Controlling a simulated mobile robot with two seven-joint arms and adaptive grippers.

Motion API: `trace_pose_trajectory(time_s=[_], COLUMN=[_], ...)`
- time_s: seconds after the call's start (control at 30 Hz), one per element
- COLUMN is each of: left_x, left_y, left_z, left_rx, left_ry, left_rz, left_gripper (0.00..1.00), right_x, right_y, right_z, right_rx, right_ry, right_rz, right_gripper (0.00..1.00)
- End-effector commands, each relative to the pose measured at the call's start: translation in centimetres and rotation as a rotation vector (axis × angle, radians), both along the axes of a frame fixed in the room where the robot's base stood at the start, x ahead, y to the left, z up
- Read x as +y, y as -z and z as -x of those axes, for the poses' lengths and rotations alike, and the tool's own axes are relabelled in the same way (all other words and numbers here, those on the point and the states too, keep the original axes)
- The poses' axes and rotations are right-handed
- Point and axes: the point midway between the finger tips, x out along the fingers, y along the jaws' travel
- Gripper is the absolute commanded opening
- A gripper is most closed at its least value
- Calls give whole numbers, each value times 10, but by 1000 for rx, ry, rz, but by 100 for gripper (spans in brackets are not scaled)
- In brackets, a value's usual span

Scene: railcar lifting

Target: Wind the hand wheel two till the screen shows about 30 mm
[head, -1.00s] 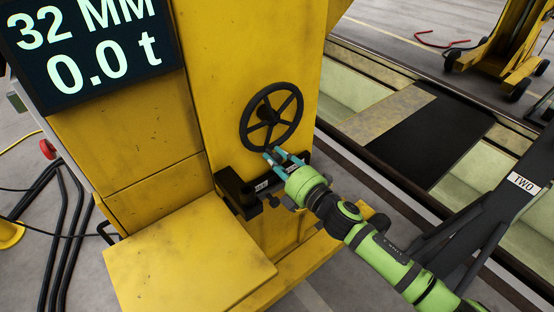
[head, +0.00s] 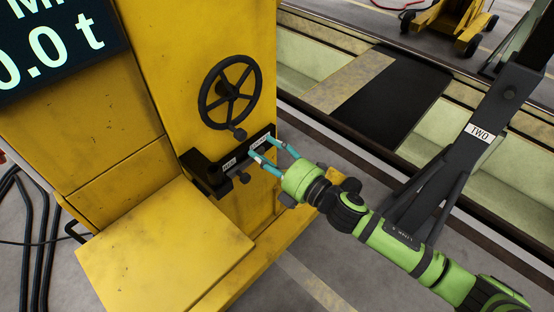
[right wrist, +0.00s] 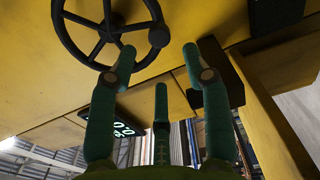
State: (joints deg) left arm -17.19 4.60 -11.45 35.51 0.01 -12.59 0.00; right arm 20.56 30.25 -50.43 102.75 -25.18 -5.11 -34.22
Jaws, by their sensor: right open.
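The black hand wheel (head: 227,91) is on the yellow machine's face, with its crank knob (head: 238,133) at the bottom of the rim. The wheel rim (right wrist: 67,38) and knob (right wrist: 158,37) also show in the right wrist view. My right gripper (head: 259,146) is open and empty, its teal fingertips below and right of the knob, apart from it. In the wrist view the fingers (right wrist: 159,55) are spread below the knob. The screen (head: 55,45) is cut off by the frame; "0.0 t" shows, but the mm number does not. My left gripper is out of view.
A black bracket (head: 203,172) with small labels and knobs juts out below the wheel, close to my right fingers. A yellow step (head: 165,245) stands in front. A dark arm labelled TWO (head: 480,132) rises at the right. Rails and a pit lie behind.

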Motion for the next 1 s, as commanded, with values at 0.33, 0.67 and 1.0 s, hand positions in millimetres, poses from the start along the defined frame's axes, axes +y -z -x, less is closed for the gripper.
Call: trace_pose_trajectory(time_s=[0.33,0.67,1.0], left_x=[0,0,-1], left_y=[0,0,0], left_z=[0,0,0], left_rx=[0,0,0], left_ry=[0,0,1], left_rz=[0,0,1], left_gripper=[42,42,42], right_x=[-24,-24,-40], right_y=[0,0,33], right_z=[24,24,10], right_rx=[0,0,106], right_ry=[0,-1,72], right_rz=[0,0,-31], right_gripper=[49,49,49])
